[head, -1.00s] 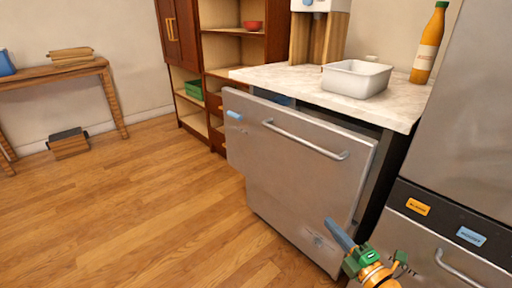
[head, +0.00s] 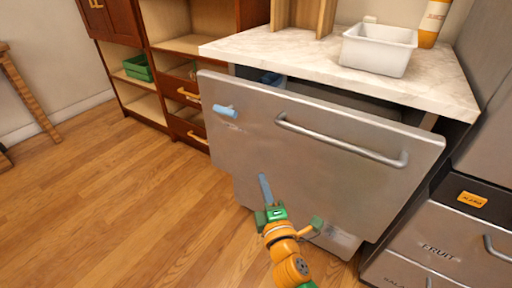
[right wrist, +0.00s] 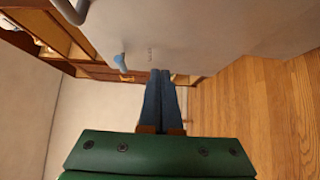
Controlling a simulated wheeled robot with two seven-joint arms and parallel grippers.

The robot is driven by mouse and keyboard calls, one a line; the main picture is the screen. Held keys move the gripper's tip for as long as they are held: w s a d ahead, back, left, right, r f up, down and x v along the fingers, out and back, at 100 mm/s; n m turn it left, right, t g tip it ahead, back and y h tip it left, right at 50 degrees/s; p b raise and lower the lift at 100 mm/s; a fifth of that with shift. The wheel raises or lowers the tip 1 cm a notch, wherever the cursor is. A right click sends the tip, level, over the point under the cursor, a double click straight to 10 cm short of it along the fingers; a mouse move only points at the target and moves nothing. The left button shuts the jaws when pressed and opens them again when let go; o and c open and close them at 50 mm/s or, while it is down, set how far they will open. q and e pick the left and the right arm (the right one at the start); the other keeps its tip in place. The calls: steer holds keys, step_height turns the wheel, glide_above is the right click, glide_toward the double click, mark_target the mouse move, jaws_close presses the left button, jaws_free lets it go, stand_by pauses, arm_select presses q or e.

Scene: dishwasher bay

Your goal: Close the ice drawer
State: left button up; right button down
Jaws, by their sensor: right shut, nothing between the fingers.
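I cannot make out a drawer marked for ice in these views. At the right in the head view, a steel drawer (head: 425,243) lettered "FRUIT" looks shut, with another lettered front (head: 405,276) partly cut off below it. A large steel appliance door (head: 330,165) with a bar handle (head: 340,142) leans out from under the counter, leaving a dark gap at its top. My right gripper (head: 264,181) is shut and empty, low in front of this door. Its blue fingers (right wrist: 160,82) are together in the right wrist view. My left gripper is not in view.
A marble counter (head: 290,50) above the door holds a white tub (head: 378,50) and an orange bottle (head: 434,20). A wooden cabinet (head: 190,45) with a green crate (head: 138,67) stands at the back left. The wooden floor (head: 110,190) at left is clear.

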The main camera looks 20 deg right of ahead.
glide_toward(261, 144)
steer(key=w+a, duration=0.2)
steer(key=a, duration=0.1)
steer(key=w+d, duration=0.3)
steer(key=shift+b, duration=0.4)
steer(key=shift+w+d, duration=0.35)
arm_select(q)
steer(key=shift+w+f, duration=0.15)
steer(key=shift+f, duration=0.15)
